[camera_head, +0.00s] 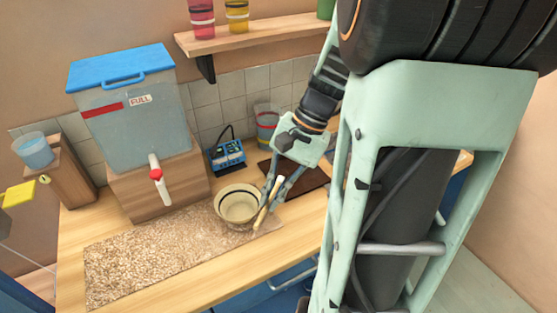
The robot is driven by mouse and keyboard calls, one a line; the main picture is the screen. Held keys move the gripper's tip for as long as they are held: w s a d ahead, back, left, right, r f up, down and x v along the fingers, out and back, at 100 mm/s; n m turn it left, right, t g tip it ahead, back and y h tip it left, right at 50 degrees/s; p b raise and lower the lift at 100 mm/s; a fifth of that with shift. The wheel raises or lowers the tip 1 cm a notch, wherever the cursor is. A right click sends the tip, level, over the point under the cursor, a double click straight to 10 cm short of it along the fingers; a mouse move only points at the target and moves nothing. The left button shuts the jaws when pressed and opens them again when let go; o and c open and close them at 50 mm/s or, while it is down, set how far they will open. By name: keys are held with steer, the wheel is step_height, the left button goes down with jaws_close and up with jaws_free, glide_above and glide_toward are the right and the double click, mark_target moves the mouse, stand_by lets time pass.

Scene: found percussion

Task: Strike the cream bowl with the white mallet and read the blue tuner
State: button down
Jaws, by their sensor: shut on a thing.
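The cream bowl (238,203) stands upright on the right part of a speckled mat, near the middle of the counter. My gripper (268,200) is just right of the bowl and shut on the white mallet (261,215), a pale stick held tilted beside the bowl's rim. I cannot tell whether the mallet touches the bowl. The blue tuner (228,153) stands behind the bowl against the tiled wall, with a dark cable. Its reading is too small to make out.
A large clear tank (135,125) with a blue lid and a red-handled tap (157,175) stands on a wooden block at the left. A speckled mat (150,250) lies bare at front left. A shelf (245,36) hangs above.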

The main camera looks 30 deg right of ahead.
steer(key=a+r+n+g+y, duration=0.1)
steer(key=a+r+n, duration=0.1)
steer(key=a, duration=0.4)
steer(key=shift+w+a+r+n+g+p, duration=0.3)
steer(key=shift+r+p, duration=0.1)
steer(key=shift+r, duration=0.15)
steer(key=shift+r, duration=0.1)
step_height(320, 180, down, 5)
steer(key=b, duration=0.3)
step_height(320, 180, down, 7)
steer(key=w+g+b, duration=0.1)
steer(key=g+b, duration=0.1)
step_height(320, 180, up, 6)
steer(key=p, duration=0.5)
steer(key=shift+d+r+y, duration=0.25)
steer(key=shift+d+y, duration=0.05)
steer(key=shift+y, duration=0.1)
steer(key=shift+w, duration=0.1)
stand_by(2.3)
